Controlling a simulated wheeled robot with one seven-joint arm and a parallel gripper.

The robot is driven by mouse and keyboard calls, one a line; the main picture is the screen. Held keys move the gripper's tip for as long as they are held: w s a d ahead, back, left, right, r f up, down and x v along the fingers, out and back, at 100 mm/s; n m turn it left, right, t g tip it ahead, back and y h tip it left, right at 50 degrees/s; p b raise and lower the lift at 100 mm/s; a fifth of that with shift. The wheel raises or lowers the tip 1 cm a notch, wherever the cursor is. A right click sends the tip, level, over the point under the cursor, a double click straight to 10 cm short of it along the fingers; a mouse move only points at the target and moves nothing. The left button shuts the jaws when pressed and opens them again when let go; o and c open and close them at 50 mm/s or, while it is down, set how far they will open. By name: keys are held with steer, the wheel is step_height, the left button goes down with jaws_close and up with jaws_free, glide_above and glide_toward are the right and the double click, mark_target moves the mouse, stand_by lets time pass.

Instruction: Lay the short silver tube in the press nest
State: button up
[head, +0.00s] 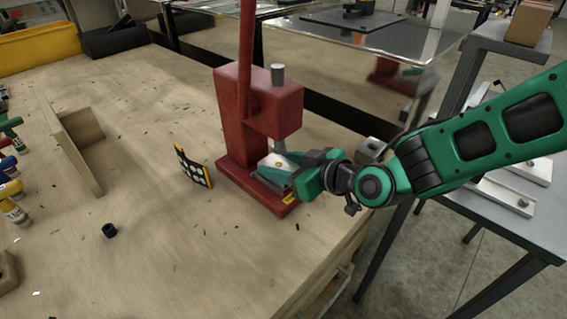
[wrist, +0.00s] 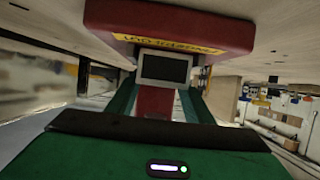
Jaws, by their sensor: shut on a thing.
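The short silver tube (wrist: 164,67) shows end-on in the wrist view as a grey rectangular frame around a dark hollow. My gripper (wrist: 163,92) is shut on it, with a green finger on either side. In the head view my gripper (head: 278,174) is at the red press (head: 236,125), low over its base and below the ram. A pale metal patch shows by the fingers there; I cannot tell whether it is tube or nest. The press nest is mostly hidden by my fingers. I cannot tell whether the tube touches it.
A black-and-white marker plate (head: 194,166) stands left of the press. A small black ring (head: 109,230) lies on the wooden bench (head: 150,210), whose middle is mostly clear. A wooden bracket (head: 75,140) stands at left. A grey metal table (head: 505,215) is at right.

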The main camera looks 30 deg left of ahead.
steer(key=o, duration=1.2)
steer(key=v, duration=1.2)
